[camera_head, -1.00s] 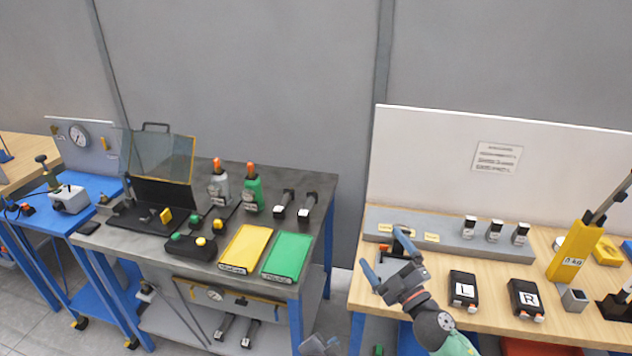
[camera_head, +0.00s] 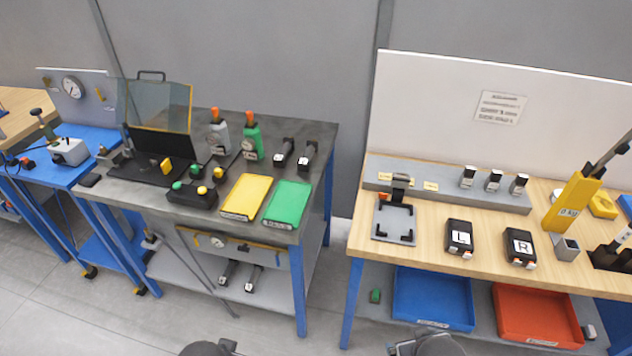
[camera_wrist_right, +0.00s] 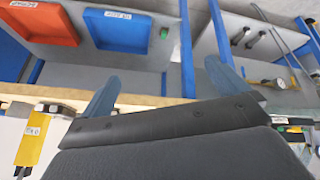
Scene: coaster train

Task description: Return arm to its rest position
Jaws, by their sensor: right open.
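My right gripper (camera_wrist_right: 161,87) shows in the right wrist view with its two blue fingers spread wide and nothing between them. The workbenches appear upside down beyond it. In the head view, a grey and dark part of my own body shows at the bottom edge right of centre, and another dark rounded part lies at the bottom left of centre. Neither shows fingers clearly. My left gripper is not seen. The wooden bench (camera_head: 370,252) has no gripper over it.
On the wooden bench stand a grey plate with black corner brackets (camera_head: 394,222), black blocks marked L (camera_head: 459,238) and R (camera_head: 519,246), and a yellow stand (camera_head: 574,202). Below are blue (camera_head: 432,298) and red (camera_head: 540,313) trays. A grey bench (camera_head: 330,143) stands left, across a floor gap.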

